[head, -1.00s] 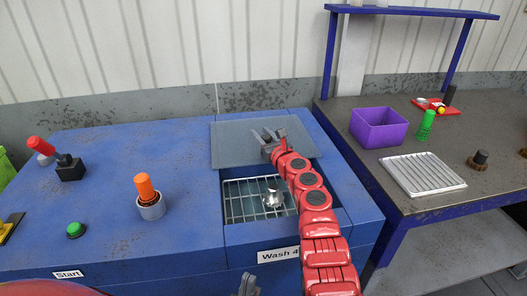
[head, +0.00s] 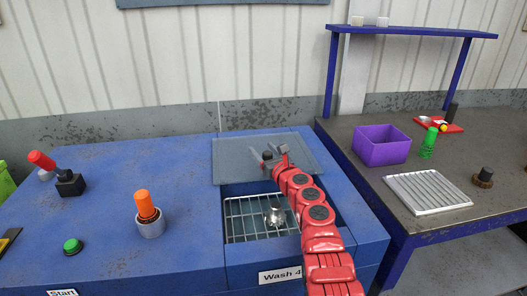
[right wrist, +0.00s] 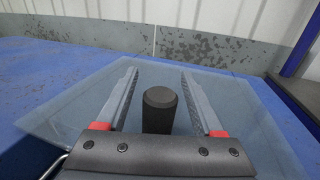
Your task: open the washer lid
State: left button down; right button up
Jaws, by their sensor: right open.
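The washer lid (head: 230,160) is a grey see-through panel lying flat on the blue washer top, behind the opening. The opening is uncovered in front of it and shows a wire rack (head: 240,222) with a shiny metal part (head: 275,212). My right gripper (head: 270,157) is over the lid, with its fingers apart. In the right wrist view the lid (right wrist: 240,110) spreads below the gripper (right wrist: 160,90), and its dark round knob (right wrist: 159,110) stands between the open fingers, with a gap on each side. My left gripper is out of view.
The washer top also carries a red lever (head: 42,160), a green button (head: 72,246) and an orange-handled part in a grey cup (head: 149,227). To the right, a table holds a purple bin (head: 381,148) and a ribbed metal tray (head: 428,192).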

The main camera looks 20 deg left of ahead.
jog(key=shift+s+d+p, duration=0.35)
jog(key=shift+d+p, duration=0.1)
jog(key=shift+p, duration=0.35)
jog(key=p+v, duration=0.7)
jog(key=v, duration=0.9)
jog(key=shift+s, duration=0.1)
